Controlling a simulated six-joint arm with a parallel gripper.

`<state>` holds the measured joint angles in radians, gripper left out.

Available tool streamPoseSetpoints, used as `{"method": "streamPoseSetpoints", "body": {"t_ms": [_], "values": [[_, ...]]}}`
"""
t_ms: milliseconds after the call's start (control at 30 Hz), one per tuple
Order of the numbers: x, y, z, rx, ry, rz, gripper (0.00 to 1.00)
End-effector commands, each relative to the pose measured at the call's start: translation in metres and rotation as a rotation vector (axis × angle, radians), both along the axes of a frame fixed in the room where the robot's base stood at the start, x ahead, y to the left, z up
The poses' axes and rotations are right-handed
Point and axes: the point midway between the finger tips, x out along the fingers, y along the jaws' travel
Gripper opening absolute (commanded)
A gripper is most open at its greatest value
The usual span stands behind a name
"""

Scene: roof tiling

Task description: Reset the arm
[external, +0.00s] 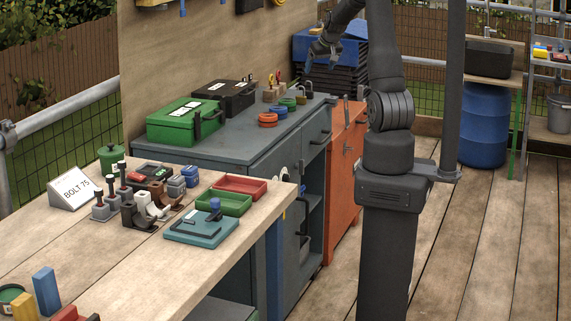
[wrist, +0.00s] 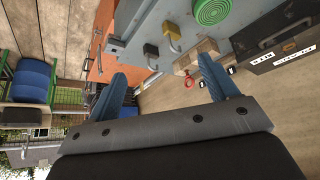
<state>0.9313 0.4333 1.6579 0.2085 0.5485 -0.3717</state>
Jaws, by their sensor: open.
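My gripper (external: 322,58) hangs in the air at the top middle of the external view, over the far end of the grey cabinet. In the wrist view my gripper (wrist: 165,88) has its two blue fingers spread wide apart. It is open and nothing is between the fingers. The fingers appear clear of the padlocks and the bench behind them.
A grey cabinet (external: 228,138) carries a green case (external: 183,121), a black case (external: 226,95) and orange rings (external: 267,119). An orange cabinet (external: 343,170) adjoins it. The wooden table (external: 40,235) holds trays and tools. A blue barrel (external: 484,125) stands right. Deck floor there is clear.

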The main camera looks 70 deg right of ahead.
Motion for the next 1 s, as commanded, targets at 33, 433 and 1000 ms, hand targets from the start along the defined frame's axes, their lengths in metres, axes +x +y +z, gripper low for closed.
{"method": "streamPoseSetpoints", "body": {"t_ms": [33,433,1000], "values": [[0.0,0.0,0.012,-0.004,-0.002,0.0,0.79],[0.062,0.03,0.029,0.002,0.001,0.102,0.79],[0.156,0.094,0.033,0.006,0.001,0.264,0.79]]}}
